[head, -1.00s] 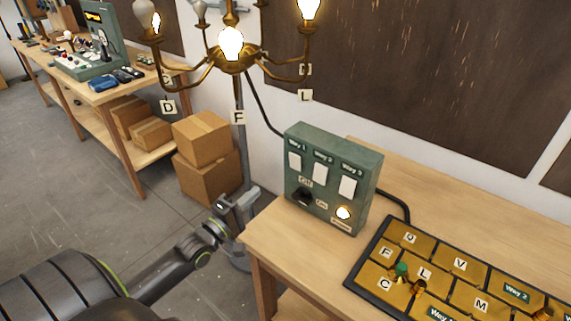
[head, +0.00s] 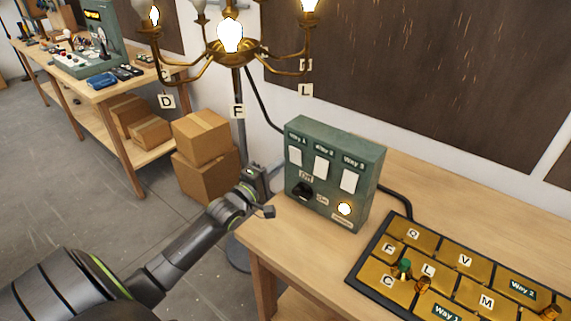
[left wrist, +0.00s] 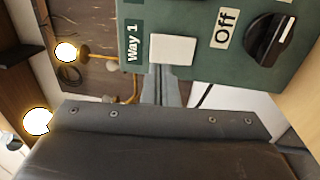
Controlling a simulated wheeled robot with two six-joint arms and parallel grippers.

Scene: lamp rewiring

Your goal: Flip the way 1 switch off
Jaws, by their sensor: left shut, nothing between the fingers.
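The green switch box (head: 330,178) stands on the wooden bench with three white rocker switches in a row. The Way 1 switch (head: 295,156) is the leftmost; it also shows in the left wrist view (left wrist: 172,50) beside its "Way 1" label. I cannot tell its tilt. My left gripper (head: 262,181) is beside the box's left side, below the level of the Way 1 switch. In the left wrist view its closed, empty fingers (left wrist: 160,86) point at the box near that switch; contact is unclear. My right gripper is out of view.
A black rotary knob (head: 303,190) by an "Off" label and a lit round lamp (head: 345,209) are low on the box. A labelled tray (head: 357,268) lies at right. Cardboard boxes (head: 203,135) stand behind my arm.

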